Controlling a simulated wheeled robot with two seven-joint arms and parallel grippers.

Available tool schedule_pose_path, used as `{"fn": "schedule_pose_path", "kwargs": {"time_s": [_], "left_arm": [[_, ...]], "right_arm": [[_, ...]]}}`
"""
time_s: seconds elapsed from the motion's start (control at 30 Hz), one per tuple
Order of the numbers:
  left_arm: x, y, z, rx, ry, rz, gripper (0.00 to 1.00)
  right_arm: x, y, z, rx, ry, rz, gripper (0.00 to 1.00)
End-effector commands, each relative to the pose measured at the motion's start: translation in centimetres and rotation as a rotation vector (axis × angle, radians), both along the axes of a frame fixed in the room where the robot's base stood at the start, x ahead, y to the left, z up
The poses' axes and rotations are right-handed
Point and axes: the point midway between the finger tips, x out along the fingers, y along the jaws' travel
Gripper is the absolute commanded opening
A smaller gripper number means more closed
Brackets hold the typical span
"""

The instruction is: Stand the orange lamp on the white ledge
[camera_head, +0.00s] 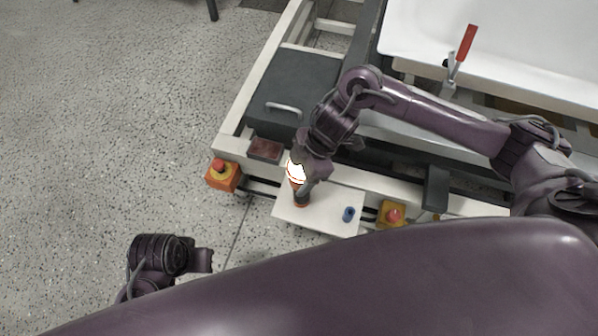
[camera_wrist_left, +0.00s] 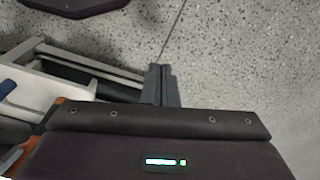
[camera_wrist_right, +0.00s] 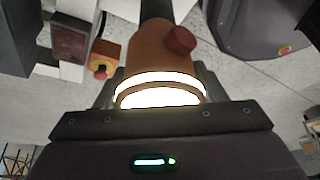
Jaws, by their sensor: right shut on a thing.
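The orange lamp (camera_head: 296,180) has a bright glowing band and shows beside my right gripper in the head view. My right gripper (camera_head: 309,180) is shut on it. In the right wrist view the lamp (camera_wrist_right: 160,50) shows its orange body, a red knob, the lit band close to the jaws and a dark end away from them. The white ledge (camera_head: 329,212) lies under the lamp's lower end; I cannot tell whether they touch. My left gripper (camera_head: 203,260) is empty over the floor at lower left; its fingers (camera_wrist_left: 162,85) look closed together.
Red-topped buttons on orange boxes flank the ledge, one at left (camera_head: 222,176) and one at right (camera_head: 392,214). A dark red box (camera_head: 266,149) sits behind. A white tub (camera_head: 500,45) is at upper right.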

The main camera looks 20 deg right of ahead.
Motion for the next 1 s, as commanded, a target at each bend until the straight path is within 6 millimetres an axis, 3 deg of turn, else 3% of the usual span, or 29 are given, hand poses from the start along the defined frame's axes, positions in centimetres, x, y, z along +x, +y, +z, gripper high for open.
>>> {"fn": "schedule_pose_path", "kwargs": {"time_s": [0.23, 0.27, 0.43, 0.8, 1.0], "left_arm": [[0.0, 0.0, -0.1, 0.000, -0.002, -0.001, 0.00], [0.0, 0.0, -0.1, -0.001, -0.003, -0.001, 0.00], [0.0, 0.0, -0.1, -0.001, -0.003, -0.001, 0.00], [0.1, 0.0, 0.2, -0.001, -0.003, 0.001, 0.00], [0.5, 0.2, -3.1, 0.001, 0.003, 0.014, 0.00]], "right_arm": [[0.0, 0.0, -0.1, 0.001, -0.001, 0.000, 0.23], [0.0, 0.0, -0.1, 0.000, 0.000, 0.000, 0.65], [0.0, 0.0, -0.1, 0.000, 0.000, 0.000, 0.86], [0.1, -0.2, 0.7, 0.000, -0.002, -0.001, 0.86], [0.1, -1.6, 4.2, 0.000, -0.005, -0.002, 0.86]]}}
